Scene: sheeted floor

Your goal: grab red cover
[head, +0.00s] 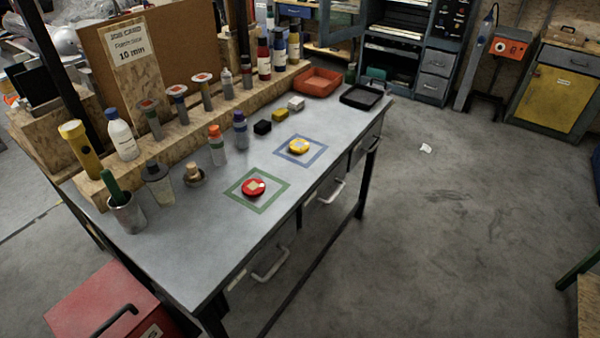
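The red cover (253,188) is a small round red lid with a pale patch on top. It lies flat on the grey workbench (208,258) inside a green square outline (243,205). A similar yellow cover (299,147) lies farther back, inside a blue square outline (287,158). Nothing touches or covers the red cover. My gripper is not in view.
Bottles, including an orange-capped one (217,148), and a metal cup (127,214) stand left of the red cover. Orange (318,82) and black (361,96) trays sit at the far end. A red toolbox (100,300) stands at front left. The floor on the right is mostly clear.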

